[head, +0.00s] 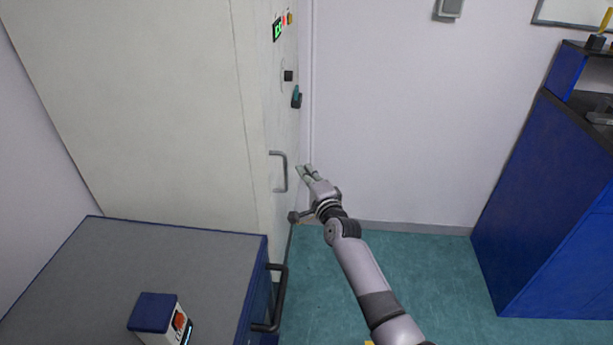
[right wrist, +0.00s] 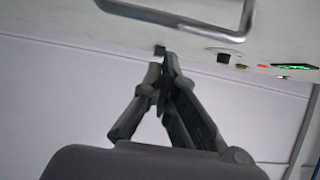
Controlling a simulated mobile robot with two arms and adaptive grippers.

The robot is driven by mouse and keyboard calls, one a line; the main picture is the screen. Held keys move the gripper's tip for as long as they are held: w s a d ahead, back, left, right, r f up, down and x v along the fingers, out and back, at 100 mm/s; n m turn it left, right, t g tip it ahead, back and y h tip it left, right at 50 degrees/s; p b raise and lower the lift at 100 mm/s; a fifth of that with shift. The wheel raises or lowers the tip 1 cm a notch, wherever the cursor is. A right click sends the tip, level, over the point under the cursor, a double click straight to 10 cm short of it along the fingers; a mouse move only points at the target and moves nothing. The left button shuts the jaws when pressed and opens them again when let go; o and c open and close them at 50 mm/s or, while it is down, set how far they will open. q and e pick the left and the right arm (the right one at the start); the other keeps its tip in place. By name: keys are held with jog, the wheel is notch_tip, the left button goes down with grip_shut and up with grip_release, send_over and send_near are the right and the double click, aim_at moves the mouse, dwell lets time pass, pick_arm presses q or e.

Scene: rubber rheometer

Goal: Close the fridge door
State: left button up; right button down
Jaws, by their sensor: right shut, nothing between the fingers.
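The fridge is a tall cream cabinet (head: 150,100) at the left of the head view. Its narrow front face carries a grey bar handle (head: 280,171), a green display (head: 278,29) and dark knobs. The front looks in line with the body, and I see no clear gap. My right gripper (head: 305,170) is shut and empty, just right of the handle. In the right wrist view the fingertips (right wrist: 167,58) meet below the handle (right wrist: 185,14), apart from it in the picture. Whether they touch the front is unclear. My left gripper is out of view.
A grey-topped cart (head: 170,255) with a dark handle (head: 279,298) stands in front of the fridge, with a blue-topped device (head: 153,308) on it. A blue cabinet (head: 545,215) stands at the right. The green floor (head: 420,270) between is clear.

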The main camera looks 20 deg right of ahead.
jog(key=s+a, duration=0.3)
jog(key=s, duration=0.6)
jog(key=s+a+f+n+g, duration=0.1)
jog(key=s+f+n+g, duration=0.25)
jog(key=f, duration=0.85)
jog(key=s+f+n+g, duration=0.25)
jog(key=s+f, duration=0.25)
jog(key=f, duration=0.7)
jog(key=s+f+n+g, duration=0.3)
jog(key=s+f+n, duration=0.1)
jog(key=s+f, duration=0.95)
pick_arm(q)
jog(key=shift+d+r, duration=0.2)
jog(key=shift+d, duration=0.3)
pick_arm(e)
jog(key=s+d+f+n+g, duration=0.2)
jog(key=s+f, duration=0.3)
jog(key=s, duration=0.7)
jog(key=s+d+f+n+g+h, duration=0.1)
jog(key=s+d+f+n+g, duration=0.2)
jog(key=s+f, duration=0.3)
jog(key=s+d+f+n+g+h, duration=0.1)
jog(key=s+d+f+n+g, duration=0.2)
jog(key=s, duration=1.4)
notch_tip(320, 180, down, 4)
jog(key=shift+s+d+r+n, duration=0.25)
jog(key=shift+s+d+n, duration=0.1)
jog(key=shift+d+n, duration=0.35)
